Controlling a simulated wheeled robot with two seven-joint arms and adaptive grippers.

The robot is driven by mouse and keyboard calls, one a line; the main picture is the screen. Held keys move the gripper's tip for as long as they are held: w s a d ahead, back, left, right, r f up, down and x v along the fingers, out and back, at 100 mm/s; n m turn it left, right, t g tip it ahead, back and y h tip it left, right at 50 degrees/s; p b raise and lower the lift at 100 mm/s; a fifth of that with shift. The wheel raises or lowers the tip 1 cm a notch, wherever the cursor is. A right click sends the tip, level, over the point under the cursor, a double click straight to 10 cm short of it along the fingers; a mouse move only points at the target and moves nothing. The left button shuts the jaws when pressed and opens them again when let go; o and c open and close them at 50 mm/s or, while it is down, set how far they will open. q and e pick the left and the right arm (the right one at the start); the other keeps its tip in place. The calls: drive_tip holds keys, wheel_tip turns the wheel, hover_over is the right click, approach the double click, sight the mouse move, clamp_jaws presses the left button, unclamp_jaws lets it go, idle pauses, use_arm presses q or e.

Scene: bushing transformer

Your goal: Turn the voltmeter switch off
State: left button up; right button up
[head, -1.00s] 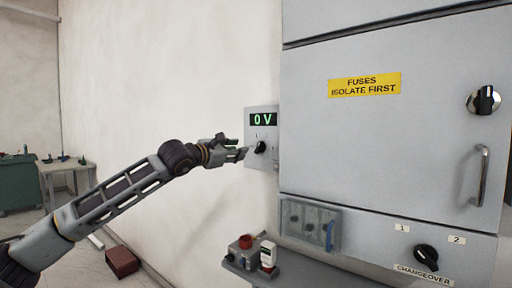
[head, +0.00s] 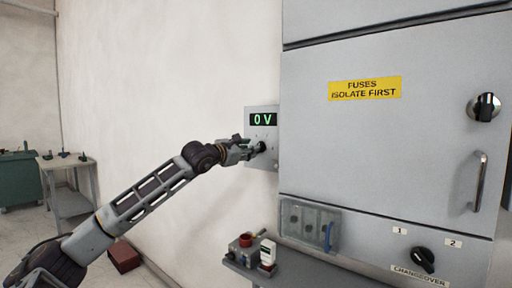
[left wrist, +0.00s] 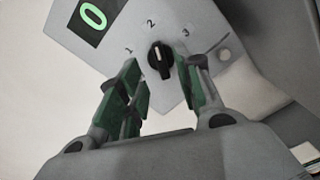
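The voltmeter panel (head: 251,150) is a grey plate on the wall left of the cabinet. Its display (head: 263,119) reads 0 V in green. The black voltmeter switch (head: 262,147) is below the display; in the left wrist view the switch (left wrist: 160,58) has a white pointer line and marks 1, 2 and 3 around it. My left gripper (head: 249,149) is at the panel, just left of the switch. In the left wrist view the gripper (left wrist: 160,75) is open, its green-padded fingers on either side of the switch, with gaps visible. My right gripper is not in view.
The large grey cabinet (head: 390,140) stands right of the panel, with a handle (head: 480,180), a round knob (head: 484,107) and a changeover switch (head: 422,259). A shelf with small devices (head: 252,252) is below the panel. A side table (head: 70,160) is far left.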

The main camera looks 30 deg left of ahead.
use_arm(q)
drive_tip(key=shift+w+d+p, duration=0.2)
drive_tip(key=shift+w+p, duration=0.45)
drive_tip(key=shift+w, duration=1.8)
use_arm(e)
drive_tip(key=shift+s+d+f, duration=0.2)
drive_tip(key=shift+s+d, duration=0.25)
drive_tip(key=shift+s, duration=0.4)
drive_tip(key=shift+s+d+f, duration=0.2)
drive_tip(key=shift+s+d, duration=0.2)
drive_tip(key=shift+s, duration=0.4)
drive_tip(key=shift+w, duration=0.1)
use_arm(q)
drive_tip(key=shift+c, duration=0.8)
clamp_jaws()
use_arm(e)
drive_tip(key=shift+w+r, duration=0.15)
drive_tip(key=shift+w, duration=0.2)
